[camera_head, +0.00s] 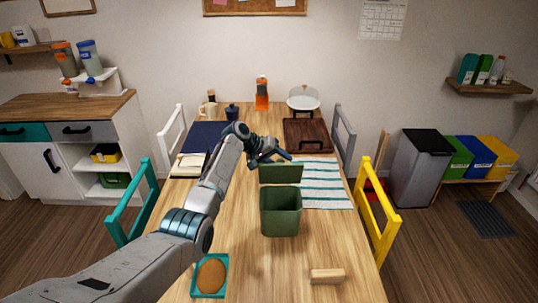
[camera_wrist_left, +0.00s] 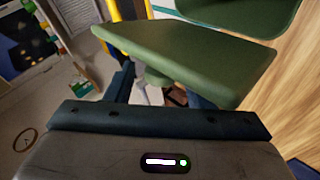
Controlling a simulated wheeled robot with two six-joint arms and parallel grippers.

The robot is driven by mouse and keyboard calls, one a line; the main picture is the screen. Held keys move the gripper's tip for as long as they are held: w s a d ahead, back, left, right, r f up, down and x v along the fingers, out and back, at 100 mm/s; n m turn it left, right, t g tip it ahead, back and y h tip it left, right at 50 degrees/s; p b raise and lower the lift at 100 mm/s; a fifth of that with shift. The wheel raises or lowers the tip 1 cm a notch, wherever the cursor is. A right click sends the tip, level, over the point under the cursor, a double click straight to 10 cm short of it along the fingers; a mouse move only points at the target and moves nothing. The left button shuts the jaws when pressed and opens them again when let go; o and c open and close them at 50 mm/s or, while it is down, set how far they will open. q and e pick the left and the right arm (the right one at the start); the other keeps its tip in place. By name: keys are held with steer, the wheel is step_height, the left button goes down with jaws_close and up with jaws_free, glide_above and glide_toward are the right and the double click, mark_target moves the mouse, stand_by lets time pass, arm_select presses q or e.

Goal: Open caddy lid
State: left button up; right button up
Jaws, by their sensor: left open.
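The green caddy (camera_head: 281,218) stands on the table with its top open. Its green lid (camera_head: 281,174) is raised, standing up at the far side of the caddy's rim. My left gripper (camera_head: 277,158) is open and empty, just beyond the top edge of the lid. In the left wrist view the lid (camera_wrist_left: 190,55) lies across the gripper, hiding part of its fingers, and part of the caddy (camera_wrist_left: 240,14) shows at the top. I cannot tell whether a finger touches the lid. My right gripper is not in view.
A striped cloth (camera_head: 324,188) lies right of the caddy, with a dark wooden tray (camera_head: 307,136) behind it. A wooden block (camera_head: 327,276) and a teal tray (camera_head: 222,290) with a brown oval item are nearer. Teal (camera_head: 133,205) and yellow (camera_head: 377,215) chairs flank the table.

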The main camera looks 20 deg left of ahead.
arm_select(q)
steer(key=b+v, duration=0.2)
steer(key=v, duration=0.6)
steer(key=shift+s+a+r, duration=0.15)
steer(key=shift+s+a, duration=0.05)
steer(key=shift+a, duration=0.05)
steer(key=shift+s+a+r, duration=0.25)
steer(key=shift+a+r, duration=0.05)
steer(key=shift+r, duration=0.2)
